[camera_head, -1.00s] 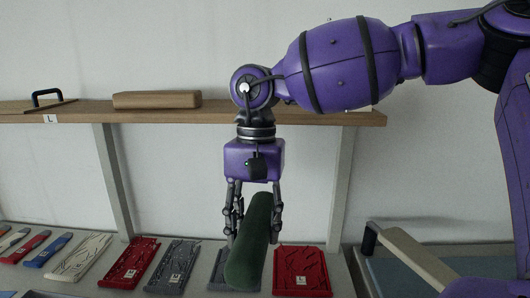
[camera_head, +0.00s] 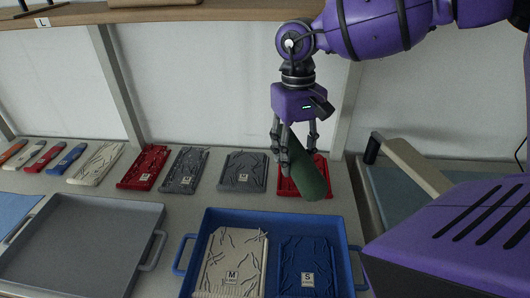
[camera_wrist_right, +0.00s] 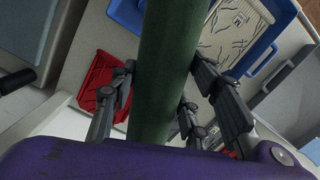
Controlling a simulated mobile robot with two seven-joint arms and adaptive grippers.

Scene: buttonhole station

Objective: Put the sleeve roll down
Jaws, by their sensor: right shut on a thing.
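The sleeve roll, a dark green rounded cylinder (camera_head: 309,178), is in my right gripper (camera_head: 294,146). The gripper is shut on it and points down. The roll tilts, its near end lower, and appears above the red folded piece at the back of the table; I cannot tell the gap exactly. In the right wrist view the roll (camera_wrist_right: 160,65) runs between the fingers (camera_wrist_right: 165,100) and extends out past them. My left gripper is not in view.
A blue tray (camera_head: 188,243) holds a cream piece marked M and a blue piece marked S. A grey tray (camera_head: 160,235) at left is empty. Folded pieces line the back, including a grey one (camera_head: 243,171) and a red one (camera_head: 323,163). A wooden shelf (camera_head: 230,14) runs above.

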